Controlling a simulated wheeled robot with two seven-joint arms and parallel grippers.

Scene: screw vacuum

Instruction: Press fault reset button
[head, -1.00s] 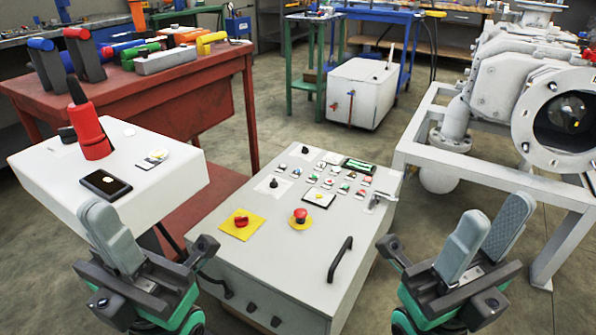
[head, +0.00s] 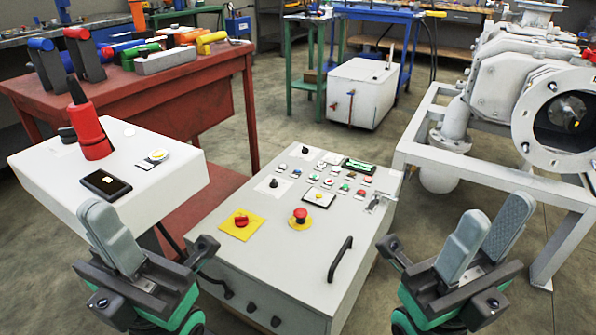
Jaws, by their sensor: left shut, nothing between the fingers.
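The grey control cabinet (head: 270,255) stands in the middle of the head view. Its sloped top carries several small coloured buttons (head: 345,187) near a green display (head: 359,165); their labels are too small to read, so I cannot tell which is fault reset. Two larger red knobs sit nearer me, a red switch on a yellow plate (head: 241,223) and a red mushroom button (head: 300,217). My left gripper (head: 104,218) is shut and empty, left of the cabinet. My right gripper (head: 485,228) is open and empty, right of the cabinet. Neither touches the panel.
A white box (head: 60,200) with a red handheld device (head: 90,133) stands at left. A red workbench (head: 190,90) is behind it. A grey pump on a frame (head: 500,170) stands at right. A black handle (head: 340,259) sticks up from the cabinet's near right.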

